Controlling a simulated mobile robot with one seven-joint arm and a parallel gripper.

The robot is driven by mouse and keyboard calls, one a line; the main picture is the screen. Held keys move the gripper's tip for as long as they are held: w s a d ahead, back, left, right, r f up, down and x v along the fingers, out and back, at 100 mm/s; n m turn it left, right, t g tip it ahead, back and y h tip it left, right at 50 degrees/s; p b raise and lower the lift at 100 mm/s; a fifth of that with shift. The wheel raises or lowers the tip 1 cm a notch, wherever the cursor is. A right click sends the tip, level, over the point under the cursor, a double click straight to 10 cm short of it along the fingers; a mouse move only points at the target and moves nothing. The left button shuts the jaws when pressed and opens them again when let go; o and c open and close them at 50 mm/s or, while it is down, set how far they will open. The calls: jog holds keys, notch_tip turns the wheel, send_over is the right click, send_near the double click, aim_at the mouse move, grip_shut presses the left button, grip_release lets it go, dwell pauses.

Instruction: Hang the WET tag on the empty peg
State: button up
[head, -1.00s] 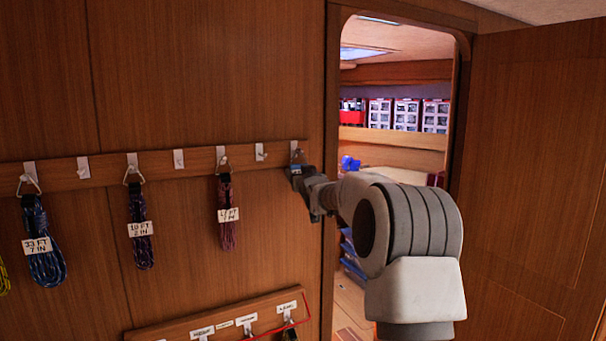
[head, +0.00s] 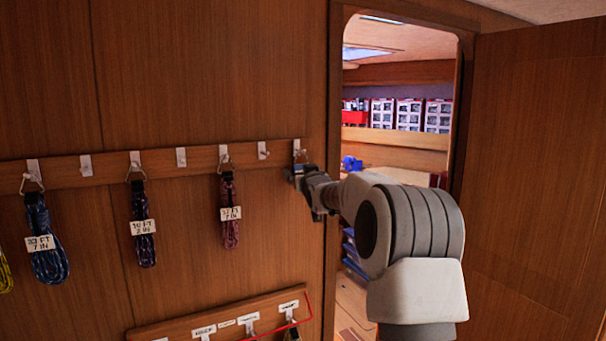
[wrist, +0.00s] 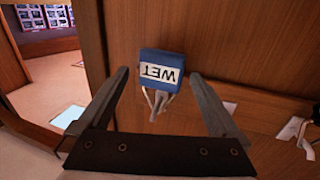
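The WET tag (wrist: 163,66) is a small blue block with a white label, upside down in the wrist view. It sits between the tips of my gripper (wrist: 159,76), whose fingers stand wide apart with gaps on both sides of the tag. Pale strands or a hook (wrist: 156,101) join the tag's lower edge in that view; I cannot tell whether its loop is over a peg. In the head view my gripper (head: 301,178) is just below the rightmost peg (head: 298,147) and hides most of the tag.
The peg rail (head: 245,160) also holds bare pegs (head: 262,150) and coiled lines with length labels, such as a reddish coil (head: 229,232). A lower labelled rack (head: 222,318) has a red edge. An open doorway lies right of the rail.

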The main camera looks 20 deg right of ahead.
jog(key=s+a+b, duration=0.3)
jog(key=s+b, duration=0.1)
jog(key=s, duration=1.3)
jog(key=shift+s+f, duration=0.1)
